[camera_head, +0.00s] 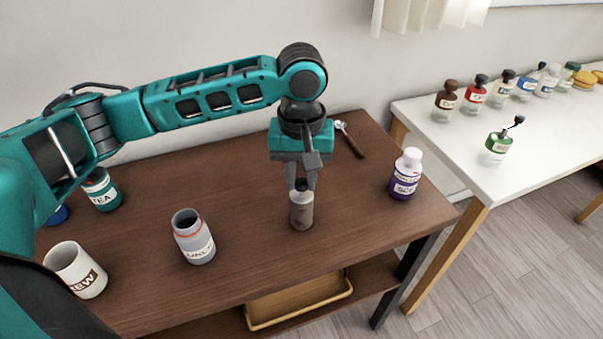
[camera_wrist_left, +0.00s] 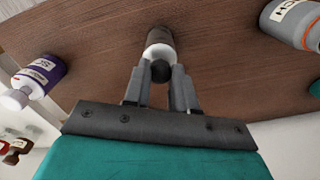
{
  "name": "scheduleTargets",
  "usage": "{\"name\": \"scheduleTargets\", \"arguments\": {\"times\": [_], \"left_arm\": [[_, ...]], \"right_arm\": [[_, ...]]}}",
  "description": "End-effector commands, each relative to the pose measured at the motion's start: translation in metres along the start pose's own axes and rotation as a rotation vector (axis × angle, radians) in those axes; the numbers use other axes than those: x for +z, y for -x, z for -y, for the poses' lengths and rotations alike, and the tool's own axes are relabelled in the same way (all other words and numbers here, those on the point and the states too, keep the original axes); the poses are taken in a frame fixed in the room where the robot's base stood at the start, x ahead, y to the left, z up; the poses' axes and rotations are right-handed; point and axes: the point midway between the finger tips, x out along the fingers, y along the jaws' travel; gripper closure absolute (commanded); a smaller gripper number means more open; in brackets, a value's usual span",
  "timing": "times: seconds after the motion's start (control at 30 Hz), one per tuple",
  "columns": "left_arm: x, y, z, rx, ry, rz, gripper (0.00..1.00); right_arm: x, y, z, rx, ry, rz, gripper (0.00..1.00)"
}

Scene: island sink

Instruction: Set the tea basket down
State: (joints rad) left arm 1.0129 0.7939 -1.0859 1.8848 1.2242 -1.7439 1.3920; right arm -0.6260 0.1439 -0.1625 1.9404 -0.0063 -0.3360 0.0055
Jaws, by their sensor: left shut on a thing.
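The tea basket (camera_head: 302,214) is a small grey-brown cylinder with a pale band and a black knob on top. It is upright at the middle of the brown table (camera_head: 250,262). My left gripper (camera_head: 302,183) points straight down from above, with its fingers shut on the black knob. In the left wrist view the basket (camera_wrist_left: 160,42) shows beyond the fingertips (camera_wrist_left: 161,76), against the table top. Its base is at or very close to the table; I cannot tell whether it touches. My right gripper is not in view.
A grey open jar (camera_head: 195,240) stands left of the basket, a purple jar with a white lid (camera_head: 406,175) right. A mug (camera_head: 75,270) and a teal tea jar (camera_head: 102,190) are at far left. A wooden-handled tool (camera_head: 350,140) lies behind. A white table (camera_head: 480,160) holds several bottles.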

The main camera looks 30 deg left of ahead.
Motion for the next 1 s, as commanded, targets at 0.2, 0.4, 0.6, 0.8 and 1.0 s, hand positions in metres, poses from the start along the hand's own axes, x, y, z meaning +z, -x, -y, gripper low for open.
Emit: {"name": "scheduleTargets", "arguments": {"times": [0.2,0.4,0.6,0.8,1.0], "left_arm": [[0.0,-0.002,0.0,0.0,0.0,0.002,0.61],[0.0,-0.002,0.0,0.0,0.0,0.001,0.49],[0.0,-0.001,0.0,0.001,-0.001,0.0,0.49],[0.0,0.026,-0.001,0.002,-0.001,-0.001,0.49],[0.0,0.071,-0.001,0.004,-0.002,-0.002,0.49]], "right_arm": [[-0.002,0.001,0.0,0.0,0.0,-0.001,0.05],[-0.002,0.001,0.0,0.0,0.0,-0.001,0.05],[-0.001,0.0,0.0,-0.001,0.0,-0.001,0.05],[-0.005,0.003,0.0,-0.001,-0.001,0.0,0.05],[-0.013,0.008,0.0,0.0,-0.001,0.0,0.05]]}}
